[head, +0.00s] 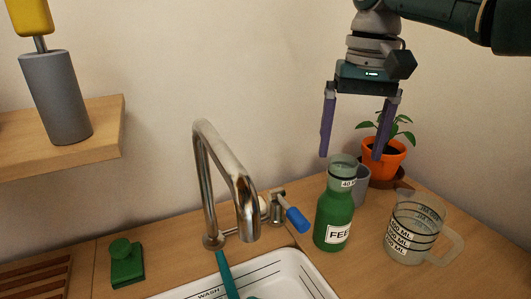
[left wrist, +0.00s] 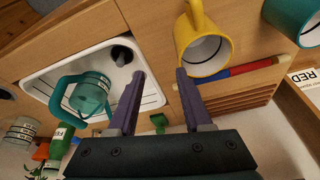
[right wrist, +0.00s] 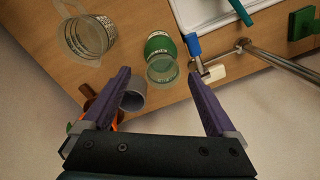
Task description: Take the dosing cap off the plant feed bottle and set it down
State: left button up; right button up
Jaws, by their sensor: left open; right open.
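The green plant feed bottle (head: 335,216) stands upright on the counter with a white label reading FEE. The clear grey dosing cap (head: 343,168) sits on its top. The bottle (right wrist: 158,45) and its cap (right wrist: 162,69) also show in the right wrist view, beyond and between the fingers. My right gripper (head: 352,157) is open and empty, above the bottle in the head view, its fingers pointing down. My left gripper (left wrist: 160,73) is open and empty, outside the head view. In the left wrist view the bottle (left wrist: 60,140) is small at the lower left.
A clear measuring jug (head: 413,230) stands right of the bottle. A grey cup (head: 361,186) and an orange plant pot (head: 382,160) are behind it. The tap (head: 232,185) with its blue lever (head: 297,220) and the sink (head: 290,275) are to the left. A yellow mug (left wrist: 203,45) shows in the left wrist view.

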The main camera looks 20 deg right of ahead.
aim_at(342, 173)
jog(key=f, duration=0.3)
jog(key=f+b, duration=0.1)
jog(key=shift+a+f, duration=0.35)
jog(key=shift+c, duration=0.3)
jog(key=c, duration=1.4)
